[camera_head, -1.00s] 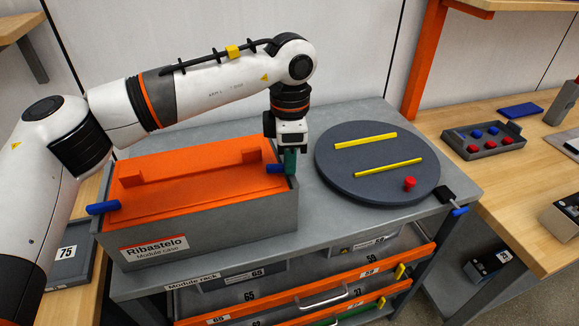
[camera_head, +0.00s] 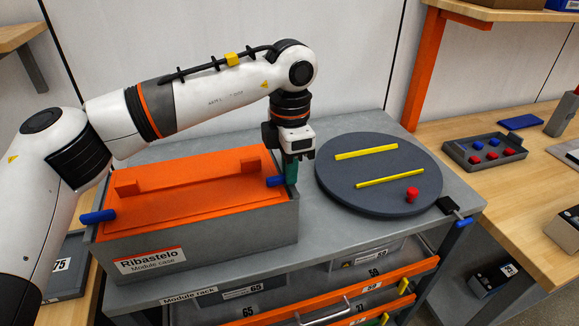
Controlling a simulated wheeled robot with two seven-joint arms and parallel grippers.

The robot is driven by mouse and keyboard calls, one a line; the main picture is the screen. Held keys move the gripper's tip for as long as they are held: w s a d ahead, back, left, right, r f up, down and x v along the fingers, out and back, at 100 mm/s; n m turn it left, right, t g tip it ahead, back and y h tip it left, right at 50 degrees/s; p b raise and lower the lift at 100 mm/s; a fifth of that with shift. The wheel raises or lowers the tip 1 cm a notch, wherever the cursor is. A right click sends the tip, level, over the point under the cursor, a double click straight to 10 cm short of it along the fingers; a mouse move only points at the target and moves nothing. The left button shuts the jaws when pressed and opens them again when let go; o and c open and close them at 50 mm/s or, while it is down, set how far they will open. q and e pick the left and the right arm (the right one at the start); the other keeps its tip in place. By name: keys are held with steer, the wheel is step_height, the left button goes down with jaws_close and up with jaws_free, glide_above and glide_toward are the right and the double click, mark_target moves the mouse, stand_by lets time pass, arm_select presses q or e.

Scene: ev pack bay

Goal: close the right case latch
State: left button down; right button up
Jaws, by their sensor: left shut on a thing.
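The grey module case (camera_head: 215,235) with an orange lid (camera_head: 190,200) stands on the left of the grey bench top. The right case latch (camera_head: 275,182) has a blue handle at the case's right end. A second blue latch (camera_head: 98,216) sticks out at the left end. My left gripper (camera_head: 291,174) points down at the right end, with green fingers beside the blue handle. It is shut on the right latch; the fingers hide part of it, so the exact contact is hard to see. My right gripper is out of view.
A dark round turntable (camera_head: 330,190) with two yellow strips (camera_head: 366,151) and a red knob (camera_head: 412,194) stands right of the case. Drawers with orange fronts (camera_head: 400,278) are below. A tray of red and blue pieces (camera_head: 484,163) lies on the wooden bench at right.

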arm_select(q)
steer(key=c, duration=1.5)
jaws_free()
steer(key=shift+o, duration=0.2)
step_height(320, 180, up, 12)
steer(key=b, duration=0.1)
